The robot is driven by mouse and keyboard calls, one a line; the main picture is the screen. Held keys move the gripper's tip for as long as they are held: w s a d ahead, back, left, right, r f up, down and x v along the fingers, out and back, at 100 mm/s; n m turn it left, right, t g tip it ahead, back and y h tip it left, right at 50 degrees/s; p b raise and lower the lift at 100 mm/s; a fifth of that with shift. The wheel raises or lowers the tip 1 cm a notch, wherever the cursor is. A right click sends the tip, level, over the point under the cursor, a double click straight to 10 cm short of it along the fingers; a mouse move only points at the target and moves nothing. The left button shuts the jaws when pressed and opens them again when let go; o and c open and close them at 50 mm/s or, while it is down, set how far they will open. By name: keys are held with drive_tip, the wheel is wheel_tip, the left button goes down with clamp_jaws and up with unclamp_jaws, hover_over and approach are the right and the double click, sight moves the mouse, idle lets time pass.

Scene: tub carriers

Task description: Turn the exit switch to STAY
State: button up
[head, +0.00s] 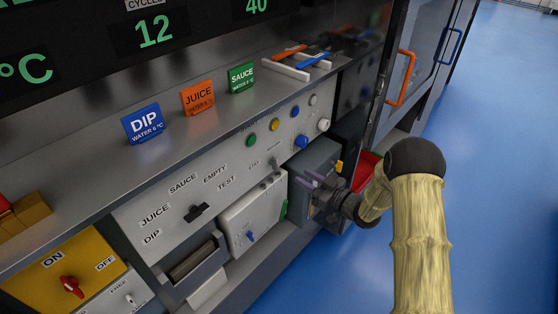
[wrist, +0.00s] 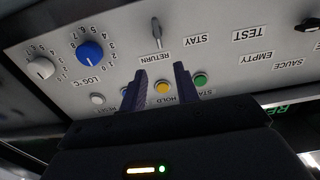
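The exit switch (wrist: 156,34) is a small metal lever on the pale control panel, upside down in the wrist view. The STAY label (wrist: 195,40) is to its right and the RETURN label (wrist: 154,57) is just below it. In the head view the STAY label (head: 254,163) is small, beside the lever. My gripper (wrist: 161,72) is open and empty. Its two dark purple fingers point at the panel below the lever, with a yellow button between them in the picture. They look apart from the lever; the exact gap to the panel cannot be told.
Near the fingers are a yellow button (wrist: 162,87), a green button (wrist: 200,80) and a white button (wrist: 97,99). A blue dial (wrist: 90,54) and a white dial (wrist: 40,69) are to the left. The selector knob (head: 197,212) and orange door handle (head: 401,78) show too.

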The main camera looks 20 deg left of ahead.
sight(277, 161)
drive_tip(key=p+x, duration=0.2)
drive_tip(key=x, duration=0.9)
drive_tip(key=shift+w+a, duration=0.15)
drive_tip(key=shift+a, duration=0.2)
clamp_jaws()
